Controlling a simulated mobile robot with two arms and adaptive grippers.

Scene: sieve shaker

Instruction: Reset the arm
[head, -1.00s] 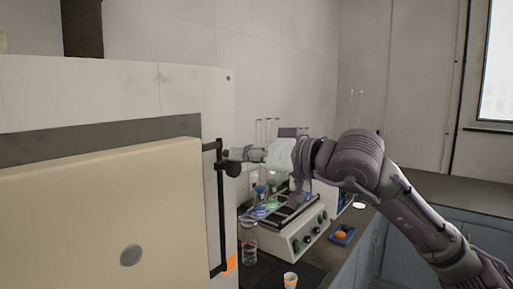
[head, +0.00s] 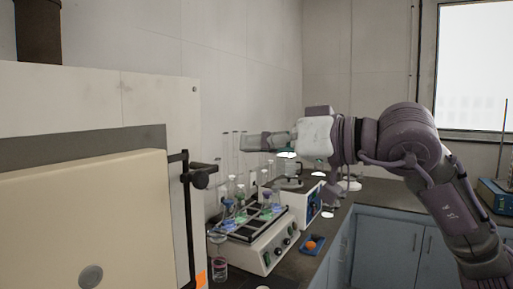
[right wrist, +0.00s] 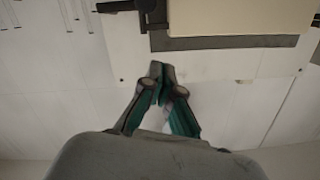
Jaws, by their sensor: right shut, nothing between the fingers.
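My right gripper (head: 246,142) points left in the head view, in the air above the bench and to the right of the large beige-doored cabinet (head: 85,220). In the right wrist view its two fingers (right wrist: 163,72) meet at the tips with nothing between them, so it is shut. It is apart from the black door handle (head: 187,215), with a visible gap. My left gripper is not in view.
A shaker (head: 265,248) holding several glass flasks stands below my right gripper. A glass beaker (head: 219,268) and a blue tray (head: 312,244) with an orange item are nearby. Blue cabinets (head: 385,245) line the right side.

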